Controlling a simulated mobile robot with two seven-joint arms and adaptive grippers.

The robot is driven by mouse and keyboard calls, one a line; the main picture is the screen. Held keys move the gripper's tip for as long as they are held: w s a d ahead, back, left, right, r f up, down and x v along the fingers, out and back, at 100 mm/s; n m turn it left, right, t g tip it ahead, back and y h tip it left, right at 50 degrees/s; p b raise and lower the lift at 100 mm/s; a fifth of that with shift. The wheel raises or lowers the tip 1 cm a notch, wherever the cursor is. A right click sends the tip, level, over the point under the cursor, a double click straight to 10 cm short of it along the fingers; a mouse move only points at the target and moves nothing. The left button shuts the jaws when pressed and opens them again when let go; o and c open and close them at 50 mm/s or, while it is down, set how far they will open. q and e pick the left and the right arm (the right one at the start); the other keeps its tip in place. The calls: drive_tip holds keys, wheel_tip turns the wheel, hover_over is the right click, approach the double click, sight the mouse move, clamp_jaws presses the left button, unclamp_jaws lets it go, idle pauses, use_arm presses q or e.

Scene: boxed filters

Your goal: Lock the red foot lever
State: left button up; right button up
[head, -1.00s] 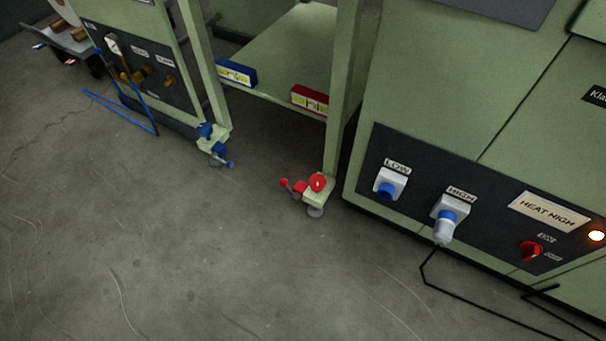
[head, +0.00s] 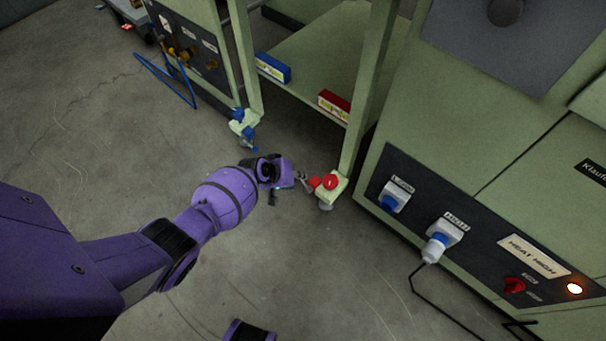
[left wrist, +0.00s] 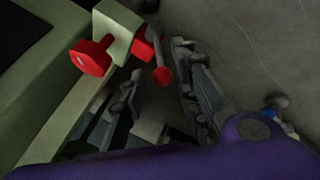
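The red foot lever (head: 315,182) is on the pale green foot of the table leg, beside a round red knob (head: 330,181). In the left wrist view the lever's grey rod ends in a red tip (left wrist: 163,76), and the red knob (left wrist: 91,58) is at the upper left. My left gripper (head: 301,180) is low over the floor, just left of the foot. In the left wrist view its fingers (left wrist: 160,62) are apart, with the lever's end appearing between them. Contact cannot be told.
A blue lever foot (head: 243,128) stands on the other table leg. A blue box (head: 272,68) and a red box (head: 334,105) lie on the low shelf. A green machine with a plugged black cable (head: 424,297) stands right.

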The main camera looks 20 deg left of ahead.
sight(304, 183)
use_arm(q)
drive_tip(key=b+x, duration=0.2)
drive_tip(key=x, duration=0.2)
drive_tip(key=shift+w+d+f, duration=0.1)
drive_tip(key=shift+w+f, duration=0.1)
drive_tip(key=shift+f, duration=0.1)
drive_tip(key=shift+w, duration=0.15)
drive_tip(key=shift+r, duration=0.1)
drive_tip(key=shift+d, duration=0.1)
drive_tip(key=shift+c, duration=0.4)
clamp_jaws()
